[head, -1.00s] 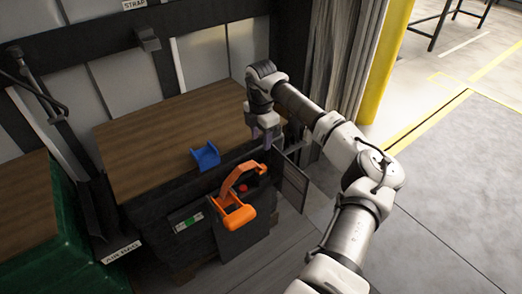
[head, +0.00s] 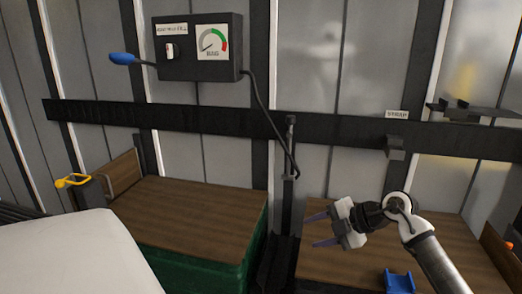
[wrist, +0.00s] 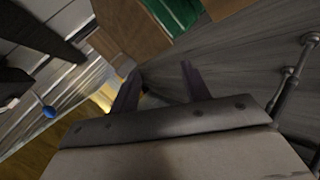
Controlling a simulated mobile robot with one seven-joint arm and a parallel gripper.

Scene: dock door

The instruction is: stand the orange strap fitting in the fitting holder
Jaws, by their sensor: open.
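My gripper (head: 321,229) is open and empty, held above the wooden top at the lower right of the head view, its fingers pointing left. In the wrist view the two fingers (wrist: 157,92) are spread with nothing between them. A blue U-shaped cradle (head: 398,281) sits on that wooden top, below and to the right of my gripper; I cannot tell whether it is the fitting holder. A small orange piece (head: 510,247) shows at the right edge of the head view, too cut off to tell whether it is the strap fitting.
A black gauge box (head: 198,48) with a blue-tipped lever (head: 122,58) hangs on the wall. A STRAP label (head: 397,114) is on the dark rail. A green crate (head: 190,265) with a wooden top stands left. A yellow handle (head: 72,181) is further left.

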